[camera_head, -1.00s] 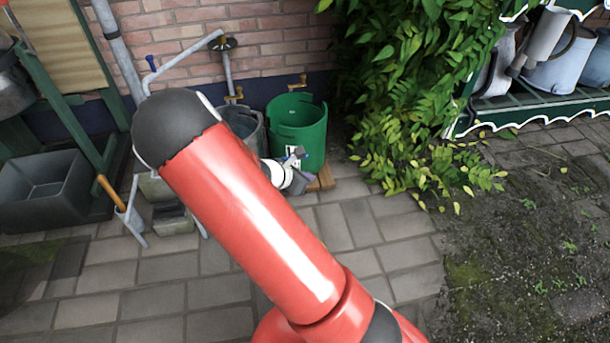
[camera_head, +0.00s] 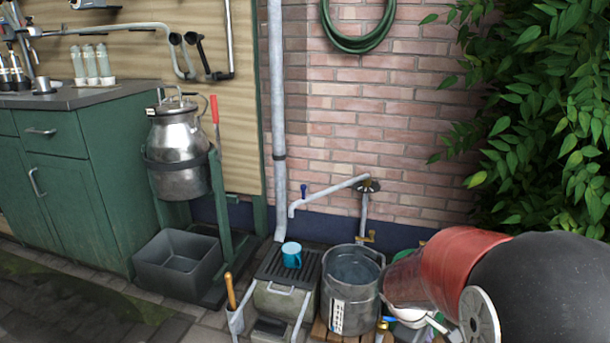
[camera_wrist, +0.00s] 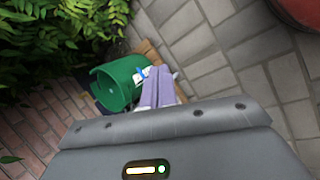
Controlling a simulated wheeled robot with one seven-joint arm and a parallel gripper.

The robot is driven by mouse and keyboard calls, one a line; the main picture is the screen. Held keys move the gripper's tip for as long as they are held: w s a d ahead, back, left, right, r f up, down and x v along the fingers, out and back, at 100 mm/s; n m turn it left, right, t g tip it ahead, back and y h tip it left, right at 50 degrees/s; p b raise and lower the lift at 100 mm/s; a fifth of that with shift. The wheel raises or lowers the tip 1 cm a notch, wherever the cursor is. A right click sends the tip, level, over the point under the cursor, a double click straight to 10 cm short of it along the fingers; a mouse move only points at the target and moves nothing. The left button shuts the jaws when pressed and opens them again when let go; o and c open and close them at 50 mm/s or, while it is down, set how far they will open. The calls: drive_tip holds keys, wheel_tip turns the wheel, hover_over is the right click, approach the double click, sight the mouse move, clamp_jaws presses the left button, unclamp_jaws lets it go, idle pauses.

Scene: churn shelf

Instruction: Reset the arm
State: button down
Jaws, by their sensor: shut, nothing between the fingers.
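My arm (camera_head: 465,262), red with a dark grey joint cover, fills the lower right of the head view and is bent. My gripper (camera_wrist: 158,72) shows in the wrist view with its two purple-grey fingers side by side, shut and empty. The fingertips point toward a green tub (camera_wrist: 108,88) and overlap its edge in the picture; I cannot tell the gap. In the head view the gripper is hidden or too small to make out.
A grey bin (camera_head: 165,265) sits under a steel churn (camera_head: 178,150). A wall tap (camera_head: 335,187) juts out. Leafy vines (camera_head: 560,110) hang right. Paving at lower left is clear.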

drive_tip(key=s+a+r+m+t+y+p, duration=0.1)
drive_tip(key=s+a+r+m+y+p, duration=0.1)
drive_tip(key=s+a+r+m, duration=0.2)
drive_tip(key=s+a+r+m+t+y+p, duration=0.2)
drive_tip(key=s+a+r+m, duration=0.3)
drive_tip(key=s+r, duration=0.6)
wheel_tip(320, 180, up, 4)
drive_tip(key=shift+a+r+m+t+y+p, duration=0.2)
drive_tip(key=shift+a+m+t+y+p, duration=0.1)
drive_tip(key=shift+a+y+p, duration=0.25)
